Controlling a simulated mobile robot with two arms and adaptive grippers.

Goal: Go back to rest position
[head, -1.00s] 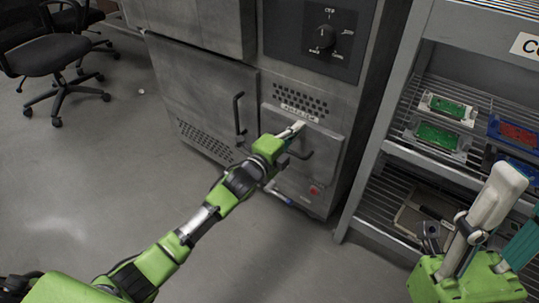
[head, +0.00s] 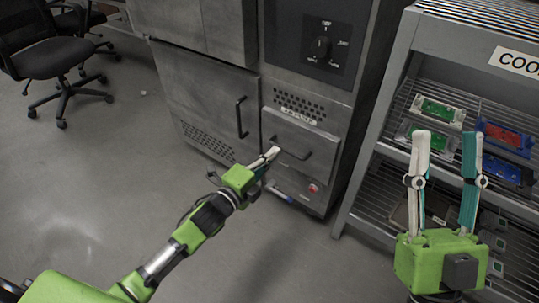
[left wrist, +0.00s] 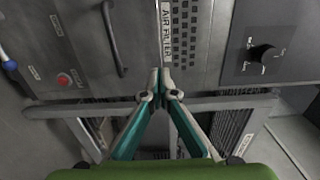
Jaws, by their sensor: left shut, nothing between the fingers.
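My left gripper (head: 273,154) is shut and empty in front of the steel machine's lower panel (head: 300,140). In the head view its tips overlap the left end of the panel's dark handle (head: 292,153). In the left wrist view the shut fingertips (left wrist: 161,76) are clear of the handle (left wrist: 114,40), close to the "AIR FILTER" label (left wrist: 167,28). My right gripper (head: 447,138) points upward at the right, in front of the rack. Its two fingers are spread apart with nothing between them.
The steel machine (head: 215,95) has a dial (head: 322,47) and a red button (head: 313,188). At right, a wire-shelf rack (head: 385,140) holds green boards (head: 437,111) and a red board in a blue frame (head: 508,136). Office chairs (head: 48,58) stand far left. Floor (head: 100,190) at left is clear.

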